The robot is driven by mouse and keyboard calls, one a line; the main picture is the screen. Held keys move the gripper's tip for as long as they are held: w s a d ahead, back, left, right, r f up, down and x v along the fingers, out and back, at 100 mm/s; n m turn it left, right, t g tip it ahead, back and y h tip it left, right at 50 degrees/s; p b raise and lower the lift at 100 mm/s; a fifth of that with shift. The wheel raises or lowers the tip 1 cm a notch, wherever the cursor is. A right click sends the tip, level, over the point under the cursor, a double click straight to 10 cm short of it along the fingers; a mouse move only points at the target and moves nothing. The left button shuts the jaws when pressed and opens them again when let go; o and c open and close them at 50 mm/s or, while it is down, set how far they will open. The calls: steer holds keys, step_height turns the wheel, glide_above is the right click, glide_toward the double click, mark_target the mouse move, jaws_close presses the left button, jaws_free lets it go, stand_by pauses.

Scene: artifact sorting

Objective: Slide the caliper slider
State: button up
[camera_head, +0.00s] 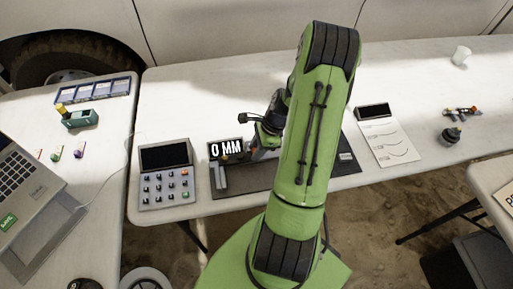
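The caliper sits on a dark mat (240,187) on the white table. Its display (227,149) reads "0 MM", and a grey upright jaw (220,178) shows below the display. My green arm crosses the middle of the picture and hides the rest of the caliper. My gripper (256,145) points down just right of the display, close to the caliper. Its fingers are small and partly hidden, so I cannot tell whether they are open, or whether they touch the slider.
A grey keypad device (166,174) stands left of the mat. A paper sheet with a dark top (387,140) lies right of it. The table behind the mat is clear.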

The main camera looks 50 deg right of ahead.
jaws_close()
steer(key=s+d, duration=0.1)
steer(key=d, duration=0.1)
steer(key=s+d+p, duration=0.1)
steer(key=d, duration=0.1)
steer(key=s+d+p, duration=0.1)
steer(key=s+d, duration=0.1)
steer(key=shift+a, duration=0.15)
steer(key=shift+w, duration=0.1)
steer(key=o, duration=0.5)
jaws_free()
steer(key=p+v, duration=0.3)
steer(key=v, duration=1.2)
steer(key=shift+s+r+p, duration=0.2)
steer(key=shift+r+p, duration=0.1)
steer(key=shift+r, duration=0.05)
